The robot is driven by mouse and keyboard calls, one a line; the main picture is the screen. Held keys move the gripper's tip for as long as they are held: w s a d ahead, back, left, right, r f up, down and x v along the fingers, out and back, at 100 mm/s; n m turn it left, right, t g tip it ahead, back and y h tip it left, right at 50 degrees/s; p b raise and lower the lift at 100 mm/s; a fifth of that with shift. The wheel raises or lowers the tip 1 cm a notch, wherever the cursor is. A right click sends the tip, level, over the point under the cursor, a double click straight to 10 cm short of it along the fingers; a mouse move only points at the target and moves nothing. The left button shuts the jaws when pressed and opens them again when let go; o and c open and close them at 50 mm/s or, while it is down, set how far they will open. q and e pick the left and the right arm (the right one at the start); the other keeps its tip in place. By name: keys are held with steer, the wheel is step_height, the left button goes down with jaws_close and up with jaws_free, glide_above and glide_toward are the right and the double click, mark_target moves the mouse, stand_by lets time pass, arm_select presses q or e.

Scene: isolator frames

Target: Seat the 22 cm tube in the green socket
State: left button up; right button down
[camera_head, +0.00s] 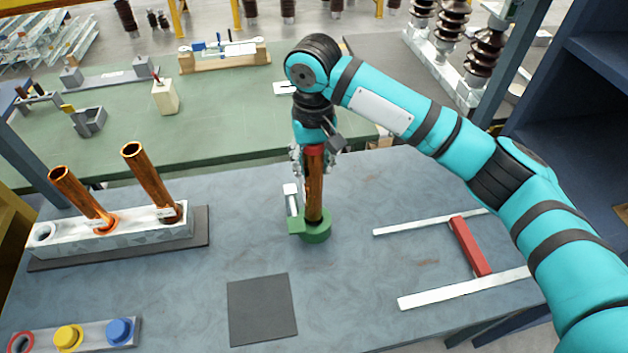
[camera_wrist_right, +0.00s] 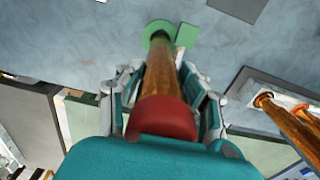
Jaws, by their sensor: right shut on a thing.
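A copper tube (camera_head: 314,195) with a red band at its top stands about upright. Its lower end meets the green socket (camera_head: 318,236) on the blue-grey table. My right gripper (camera_head: 313,165) is shut around the tube's upper part. In the right wrist view the tube (camera_wrist_right: 158,80) runs from between the fingers to the round green socket (camera_wrist_right: 187,35), with its end inside the ring's outline. How deep it sits I cannot tell. My left gripper is not in view.
Two more copper tubes (camera_head: 150,180) lean in a pale rack (camera_head: 65,238) at the left. A grey square (camera_head: 262,310) lies in front of the socket. White rails with a red bar (camera_head: 470,246) are at the right. Coloured rings (camera_head: 68,337) are at front left.

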mark_target(314, 186)
steer(key=shift+f, duration=0.75)
steer(key=shift+f+p, duration=0.75)
steer(key=shift+f, duration=1.5)
steer(key=c, duration=0.8)
jaws_free()
steer(key=shift+s+d+f, duration=0.1)
steer(key=shift+f, duration=0.05)
steer(key=shift+c, duration=0.2)
step_height(314, 186, up, 12)
steer(key=b, duration=0.3)
